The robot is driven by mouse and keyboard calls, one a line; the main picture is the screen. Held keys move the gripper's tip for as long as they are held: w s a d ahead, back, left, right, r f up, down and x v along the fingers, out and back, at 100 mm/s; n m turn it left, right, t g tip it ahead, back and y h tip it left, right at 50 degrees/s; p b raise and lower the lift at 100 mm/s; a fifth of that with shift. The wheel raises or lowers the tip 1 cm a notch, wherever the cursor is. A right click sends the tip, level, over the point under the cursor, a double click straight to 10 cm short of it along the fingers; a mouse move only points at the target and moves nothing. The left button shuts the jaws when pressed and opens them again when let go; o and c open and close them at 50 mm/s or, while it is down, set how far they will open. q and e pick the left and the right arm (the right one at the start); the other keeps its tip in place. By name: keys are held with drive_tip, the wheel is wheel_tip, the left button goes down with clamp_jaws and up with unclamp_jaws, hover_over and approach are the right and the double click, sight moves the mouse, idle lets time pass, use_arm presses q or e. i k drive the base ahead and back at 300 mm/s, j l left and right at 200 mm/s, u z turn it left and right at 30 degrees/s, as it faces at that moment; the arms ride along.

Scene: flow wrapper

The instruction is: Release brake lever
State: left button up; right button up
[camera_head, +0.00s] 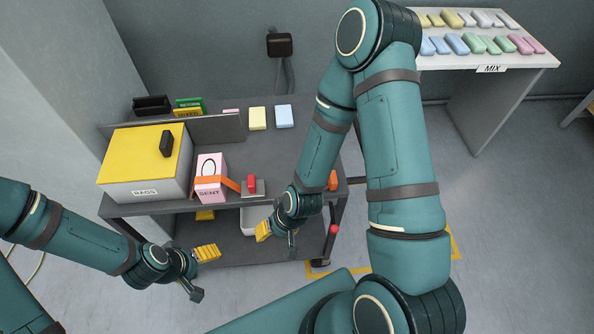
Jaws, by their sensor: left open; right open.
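A thin lever with a red knob (334,229) stands at the lower right corner of the grey cart (230,253). It looks like the brake lever, and its foot is near a dark caster. My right gripper (278,241) is open and empty, to the left of the red knob and apart from it, at the cart's front. My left gripper (203,273) is open and empty in front of the cart's lower shelf, far to the left of the knob. The lever's exact position is hard to tell at this size.
A white table (520,61) with colored packs is at the upper right. Floor right of the cart is partly hidden by my arm.

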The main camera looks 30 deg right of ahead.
sight(333, 228)
drive_tip(key=z, duration=1.25)
drive_tip(key=l, duration=0.1)
